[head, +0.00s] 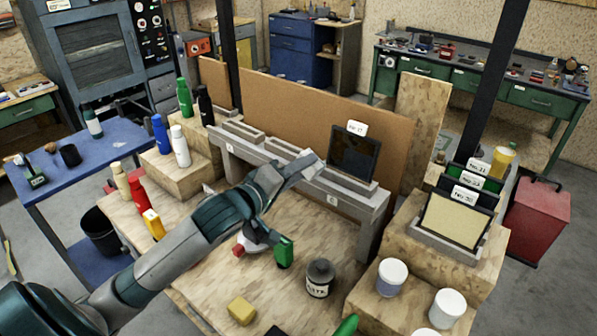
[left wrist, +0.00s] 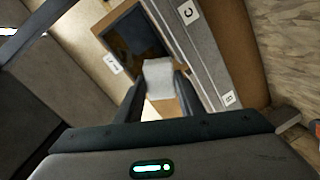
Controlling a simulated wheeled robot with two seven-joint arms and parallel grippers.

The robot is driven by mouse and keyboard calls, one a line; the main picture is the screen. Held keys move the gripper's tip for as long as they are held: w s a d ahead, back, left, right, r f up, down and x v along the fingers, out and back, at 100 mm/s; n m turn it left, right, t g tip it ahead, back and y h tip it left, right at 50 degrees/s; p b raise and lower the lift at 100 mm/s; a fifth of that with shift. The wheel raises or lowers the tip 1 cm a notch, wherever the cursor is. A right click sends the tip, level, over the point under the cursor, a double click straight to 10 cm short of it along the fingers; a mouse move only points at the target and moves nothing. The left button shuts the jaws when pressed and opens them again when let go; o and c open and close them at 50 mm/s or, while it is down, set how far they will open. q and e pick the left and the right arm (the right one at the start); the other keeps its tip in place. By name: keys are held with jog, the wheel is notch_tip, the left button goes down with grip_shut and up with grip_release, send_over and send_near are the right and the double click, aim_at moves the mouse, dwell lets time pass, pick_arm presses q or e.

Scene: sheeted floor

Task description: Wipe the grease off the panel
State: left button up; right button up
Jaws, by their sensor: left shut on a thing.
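A dark framed panel (head: 353,153) with a white number tag on top stands upright in a slot of the grey rack (head: 372,197). My left gripper (head: 302,172) is shut on a white cloth or pad (head: 313,165), just left of the panel. In the left wrist view the white pad (left wrist: 160,77) sits between my two fingers, with a dark panel (left wrist: 137,35) beyond it. I cannot tell whether the pad touches the panel, and no grease is clear on its dark face. My right gripper is not in view.
Tagged panels (head: 455,215) stand in a holder at right. White tubs (head: 391,277), a dark jar (head: 319,278), a yellow block (head: 241,310) and a green-handled tool (head: 284,252) are nearby. Bottles (head: 180,146) stand at left. A brown board (head: 290,108) backs the rack.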

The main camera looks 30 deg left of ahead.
pick_arm(q)
jog(key=shift+w+d+f+b, duration=0.1)
jog(key=shift+w+b, duration=0.1)
jog(key=shift+w, duration=0.5)
jog(key=shift+w+d+f+b, duration=0.15)
jog(key=shift+w+b, duration=0.1)
jog(key=shift+w, duration=0.4)
jog(key=shift+w+d+f+b, duration=0.1)
jog(key=shift+w+b, duration=0.1)
jog(key=shift+w, duration=0.8)
jog(key=shift+w, duration=0.35)
jog(key=shift+w+d+f, duration=0.15)
jog(key=shift+w, duration=0.5)
